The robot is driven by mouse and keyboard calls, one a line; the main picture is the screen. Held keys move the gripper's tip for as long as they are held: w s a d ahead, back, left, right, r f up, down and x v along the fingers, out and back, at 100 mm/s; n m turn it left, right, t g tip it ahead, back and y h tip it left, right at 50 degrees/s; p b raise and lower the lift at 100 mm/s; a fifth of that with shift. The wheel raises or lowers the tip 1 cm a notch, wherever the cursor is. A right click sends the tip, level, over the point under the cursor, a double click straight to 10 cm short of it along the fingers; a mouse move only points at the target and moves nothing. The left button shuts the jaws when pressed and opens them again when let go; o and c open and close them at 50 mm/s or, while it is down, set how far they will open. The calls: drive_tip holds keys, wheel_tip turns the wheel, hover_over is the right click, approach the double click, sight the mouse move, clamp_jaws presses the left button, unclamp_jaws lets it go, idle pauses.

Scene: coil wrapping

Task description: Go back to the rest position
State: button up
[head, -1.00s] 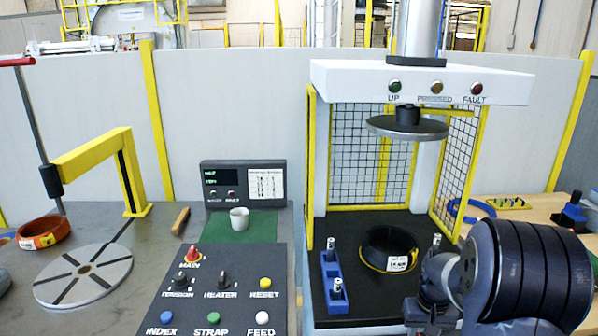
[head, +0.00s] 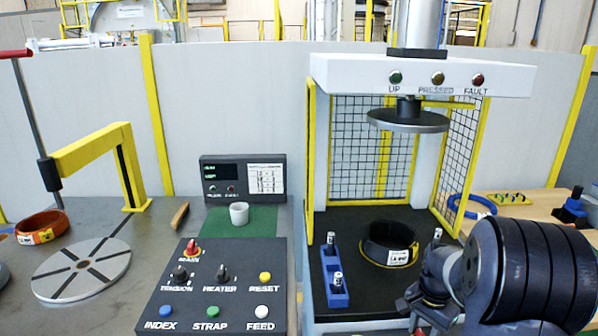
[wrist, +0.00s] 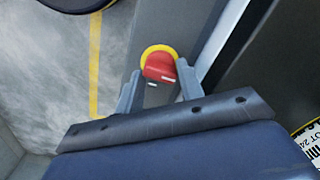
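My gripper (wrist: 158,84) shows in the wrist view with its two grey fingers apart and nothing held between them. A red button on a yellow ring (wrist: 159,65) appears beyond the fingertips. In the head view my arm fills the lower right, in front of the press; the fingertips are not clear there. A black coil with a white label (head: 398,257) lies on the dark press bed (head: 350,218), under the raised round press plate (head: 408,121). A white label with print (wrist: 308,143) shows at the right edge of the wrist view.
The control panel (head: 215,292) with several buttons is left of the press. A blue holder (head: 333,272) with metal pins stands beside the coil. The slotted turntable (head: 82,270), an orange coil (head: 42,228) and a yellow arm post (head: 95,152) are at left.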

drive_tip(key=m+b, duration=0.1)
drive_tip(key=m, duration=0.5)
drive_tip(key=shift+m+b, duration=0.35)
drive_tip(key=shift+m, duration=0.05)
drive_tip(key=shift+r, duration=1.3)
